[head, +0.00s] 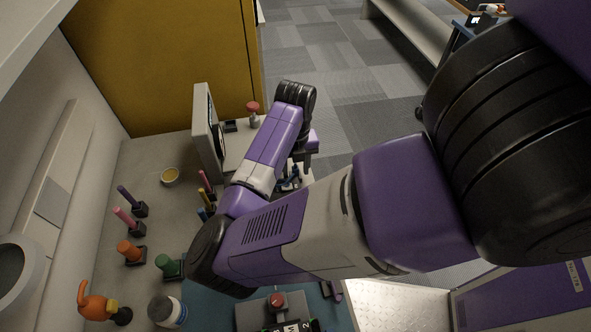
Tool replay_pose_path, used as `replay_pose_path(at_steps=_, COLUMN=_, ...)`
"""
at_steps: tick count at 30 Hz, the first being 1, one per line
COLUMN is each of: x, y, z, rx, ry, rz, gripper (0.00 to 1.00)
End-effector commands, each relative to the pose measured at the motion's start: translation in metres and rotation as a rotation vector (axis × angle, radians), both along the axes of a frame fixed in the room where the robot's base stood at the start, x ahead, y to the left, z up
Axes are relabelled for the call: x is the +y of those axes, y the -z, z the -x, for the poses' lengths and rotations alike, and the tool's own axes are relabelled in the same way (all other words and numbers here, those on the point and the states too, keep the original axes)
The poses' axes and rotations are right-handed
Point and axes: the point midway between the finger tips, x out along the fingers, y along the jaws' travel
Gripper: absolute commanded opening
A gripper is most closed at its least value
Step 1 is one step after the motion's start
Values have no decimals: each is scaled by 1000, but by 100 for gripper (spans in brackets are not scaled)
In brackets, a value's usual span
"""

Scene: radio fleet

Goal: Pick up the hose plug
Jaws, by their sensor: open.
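I cannot tell for sure which thing is the hose plug. A small dark and blue item (289,184) lies on the pale worktop just below my gripper, partly hidden by my arm; it is too small to name. My gripper (307,162) points down near the worktop's right edge, mostly hidden behind my forearm. It is open, and I see nothing held. An orange hooked piece with a yellow collar and black end (95,305) lies at the lower left, far from my gripper.
Several coloured pegs in dark bases, such as the green peg (168,266), stand on the left. A white jar (167,311), a small bowl (170,176), an upright grey panel (206,130) and a red-capped bottle (253,114) also stand there. A yellow cabinet (165,60) closes the back.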

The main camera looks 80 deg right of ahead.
Motion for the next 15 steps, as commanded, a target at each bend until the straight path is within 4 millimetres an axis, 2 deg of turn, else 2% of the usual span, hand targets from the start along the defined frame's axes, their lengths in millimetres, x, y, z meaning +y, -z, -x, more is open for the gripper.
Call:
replay_pose_path(at_steps=4, x=0, y=0, z=0, rx=0, ry=0, rz=0, gripper=44)
replay_pose_path(at_steps=5, x=0, y=0, z=0, rx=0, ry=-1, rz=0, gripper=40)
replay_pose_path(at_steps=11, x=0, y=0, z=0, rx=0, ry=-1, rz=0, gripper=0)
replay_pose_path(at_steps=15, x=0, y=0, z=0, rx=0, ry=-1, rz=0, gripper=0)
